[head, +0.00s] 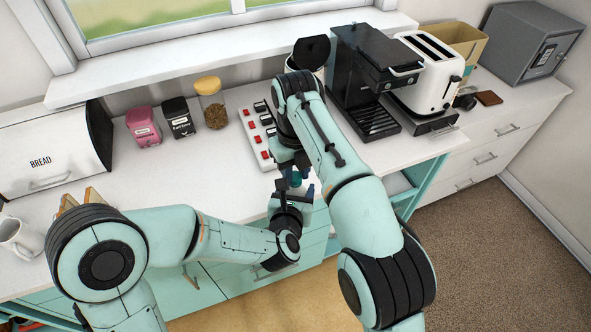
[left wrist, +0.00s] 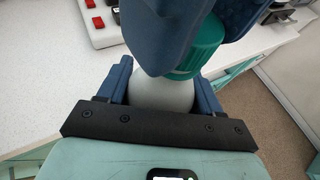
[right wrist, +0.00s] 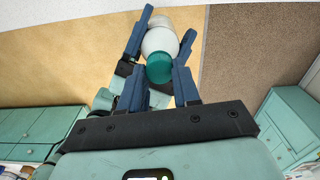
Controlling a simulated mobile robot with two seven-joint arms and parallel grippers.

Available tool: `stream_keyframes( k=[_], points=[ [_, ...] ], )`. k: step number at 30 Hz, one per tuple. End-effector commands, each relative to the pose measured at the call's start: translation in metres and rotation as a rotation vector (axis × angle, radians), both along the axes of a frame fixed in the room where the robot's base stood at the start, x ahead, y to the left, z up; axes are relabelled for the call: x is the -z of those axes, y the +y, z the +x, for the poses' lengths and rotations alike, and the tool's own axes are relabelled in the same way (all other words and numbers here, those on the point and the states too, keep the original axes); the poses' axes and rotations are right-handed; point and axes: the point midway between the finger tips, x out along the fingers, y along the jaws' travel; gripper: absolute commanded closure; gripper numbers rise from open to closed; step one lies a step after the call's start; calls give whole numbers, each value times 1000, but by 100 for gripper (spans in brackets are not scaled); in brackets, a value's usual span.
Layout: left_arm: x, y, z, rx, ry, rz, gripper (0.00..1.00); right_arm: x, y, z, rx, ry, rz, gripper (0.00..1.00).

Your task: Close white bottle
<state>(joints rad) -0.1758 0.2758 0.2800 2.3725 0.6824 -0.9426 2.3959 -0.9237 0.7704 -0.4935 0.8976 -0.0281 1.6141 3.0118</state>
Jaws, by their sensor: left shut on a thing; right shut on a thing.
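The white bottle shows in the left wrist view (left wrist: 163,93) between the fingers of my left gripper (left wrist: 163,85), which is shut on its body. Its teal cap (left wrist: 203,50) is between the blue fingers of my right gripper, which is shut on it. In the right wrist view, the cap (right wrist: 160,70) is at the near end of the white body (right wrist: 160,40), between my right gripper's fingers (right wrist: 160,72). In the head view only a bit of teal cap (head: 295,180) shows; my arms hide the rest. I cannot tell whether the cap is fully seated.
Both grippers hold the bottle near the counter's front edge. A white board with red blocks (head: 255,140) lies just behind. A coffee machine (head: 368,85) and toaster (head: 428,75) stand right; jars (head: 212,105) and a bread box (head: 50,150) are left.

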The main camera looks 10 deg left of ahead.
Motion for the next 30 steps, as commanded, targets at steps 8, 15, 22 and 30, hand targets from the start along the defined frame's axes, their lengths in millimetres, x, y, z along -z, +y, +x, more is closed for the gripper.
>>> stream_keyframes(
  k=[8, 15, 22, 30],
  points=[
    [0, 0, 0, 0, 0, 0, 100, 0, 0, 0, -2, -1, 1, 43],
    [0, 0, 0, 0, 0, 0, 100, -11, 0, 1, -2, -4, 2, 43],
    [0, 0, 0, 0, -1, 0, 100, -39, 1, 1, -2, -4, 2, 43],
    [0, 0, 0, 0, -1, 0, 100, -45, 0, 0, -3, 1, 1, 43]
  ],
)
